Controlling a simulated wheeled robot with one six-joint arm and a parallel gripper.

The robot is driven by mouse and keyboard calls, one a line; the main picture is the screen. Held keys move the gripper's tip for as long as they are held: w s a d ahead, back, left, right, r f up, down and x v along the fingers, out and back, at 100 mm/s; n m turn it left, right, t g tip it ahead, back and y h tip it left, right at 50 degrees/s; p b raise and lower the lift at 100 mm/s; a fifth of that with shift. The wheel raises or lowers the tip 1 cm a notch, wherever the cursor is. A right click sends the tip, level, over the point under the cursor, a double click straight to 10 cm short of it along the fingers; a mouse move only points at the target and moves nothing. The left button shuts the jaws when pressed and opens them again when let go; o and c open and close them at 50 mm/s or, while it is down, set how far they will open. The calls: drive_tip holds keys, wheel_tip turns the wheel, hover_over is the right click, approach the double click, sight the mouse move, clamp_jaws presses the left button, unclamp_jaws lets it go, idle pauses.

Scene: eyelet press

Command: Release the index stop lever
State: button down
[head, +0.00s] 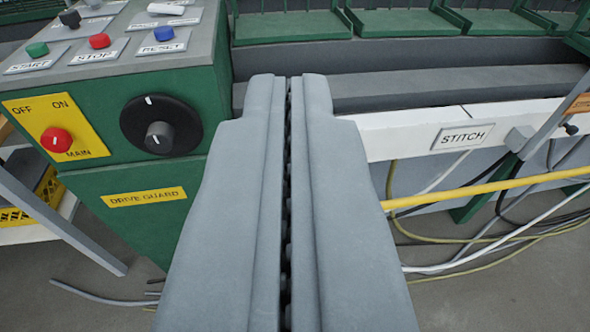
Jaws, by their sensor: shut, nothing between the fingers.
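My gripper (289,82) fills the middle of the head view, its two grey fingers shut side by side with only a thin dark seam between them. The fingertips point at the grey ledge between the green control box and the white rail. No lever labelled index stop can be read. At the right edge, a slanted grey bar (550,122) rises beside a small black knob (570,129) and an orange piece (577,104); I cannot tell whether any of these is the index stop lever. My gripper is well left of them, touching nothing visible.
The green control box (130,222) at left carries START, STOP and RESET buttons, a black dial (160,125) and a red MAIN switch (56,140). A white rail (400,137) bears a STITCH label (463,136). A yellow pipe (480,190) and loose cables run below it.

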drive_tip(key=w+d+f+g+y, duration=0.3)
drive_tip(key=w+f+g, duration=0.1)
drive_tip(key=w+f, duration=1.65)
drive_tip(key=w+f+g, duration=0.1)
drive_tip(key=w+f, duration=0.1)
drive_tip(key=f, duration=0.3)
drive_tip(key=w+d+f+g+y, duration=0.1)
drive_tip(key=f+g, duration=0.1)
drive_tip(key=f, duration=0.3)
drive_tip(key=shift+w+d+f, duration=0.25)
drive_tip(key=shift+w+f, duration=0.05)
drive_tip(key=shift+w, duration=0.1)
drive_tip(key=s+f+x, duration=0.2)
drive_tip(key=x, duration=1)
drive_tip(key=shift+w+a+f, duration=0.3)
drive_tip(key=shift+w+a, duration=0.05)
